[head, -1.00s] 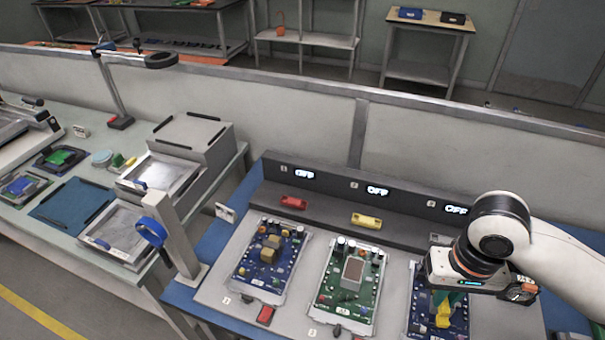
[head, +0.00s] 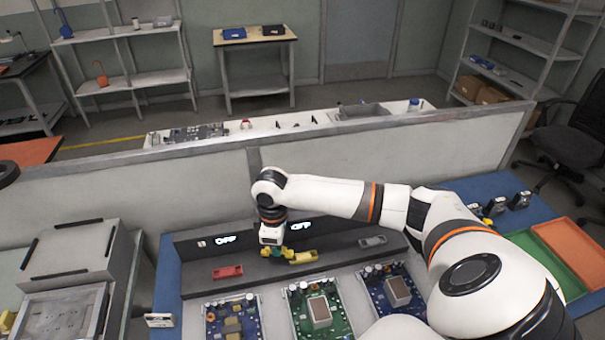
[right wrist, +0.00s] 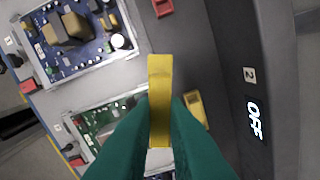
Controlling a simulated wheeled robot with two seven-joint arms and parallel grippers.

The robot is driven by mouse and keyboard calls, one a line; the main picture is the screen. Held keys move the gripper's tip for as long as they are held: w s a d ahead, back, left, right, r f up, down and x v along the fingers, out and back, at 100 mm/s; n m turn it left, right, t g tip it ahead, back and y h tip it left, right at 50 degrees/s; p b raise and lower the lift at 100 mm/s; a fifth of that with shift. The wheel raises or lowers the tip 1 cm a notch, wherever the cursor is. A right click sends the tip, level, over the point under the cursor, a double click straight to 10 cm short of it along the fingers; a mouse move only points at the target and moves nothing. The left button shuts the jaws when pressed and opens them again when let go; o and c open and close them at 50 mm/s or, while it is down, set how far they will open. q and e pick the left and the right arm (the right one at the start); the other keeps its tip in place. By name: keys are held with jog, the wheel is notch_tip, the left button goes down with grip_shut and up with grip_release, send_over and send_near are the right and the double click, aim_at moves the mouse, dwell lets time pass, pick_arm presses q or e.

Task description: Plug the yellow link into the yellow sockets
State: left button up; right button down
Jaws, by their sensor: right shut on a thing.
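My right gripper (head: 276,251), with teal fingers, is shut on the yellow link (right wrist: 160,85). In the right wrist view the link stands out between the fingertips as a long yellow bar. The yellow sockets (right wrist: 195,107) lie beside it on the dark ledge, partly hidden by a finger. In the head view the yellow sockets (head: 304,257) show just right of the gripper, and the link (head: 288,253) is mostly hidden at the fingers. The link appears above and left of the sockets; I cannot tell the exact gap. My left gripper is not in view.
Red sockets (head: 227,272) are left and grey sockets (head: 373,240) right on the same ledge. The panel behind has a lit OFF display (head: 300,226). A green board (head: 302,322) and blue boards (head: 246,330) lie in front. A low partition (head: 400,150) stands behind.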

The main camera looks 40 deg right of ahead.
jog(key=d+f+n, duration=0.1)
jog(key=d+f, duration=0.1)
jog(key=d, duration=0.1)
jog(key=d+f+n+b, duration=0.1)
jog(key=d+f, duration=0.1)
jog(key=d, duration=0.1)
jog(key=d+f+n+b, duration=0.1)
jog(key=d+f+n, duration=0.1)
jog(key=d+f, duration=0.1)
jog(key=shift+w+d, duration=0.1)
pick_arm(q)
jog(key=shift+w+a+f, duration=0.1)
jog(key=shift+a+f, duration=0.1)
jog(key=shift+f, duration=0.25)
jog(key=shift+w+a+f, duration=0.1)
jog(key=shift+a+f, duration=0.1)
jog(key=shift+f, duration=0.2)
pick_arm(e)
jog(key=shift+f, duration=0.6)
pick_arm(q)
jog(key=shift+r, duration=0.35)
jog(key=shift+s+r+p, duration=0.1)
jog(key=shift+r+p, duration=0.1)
jog(key=shift+p, duration=0.1)
pick_arm(e)
jog(key=shift+f, duration=0.2)
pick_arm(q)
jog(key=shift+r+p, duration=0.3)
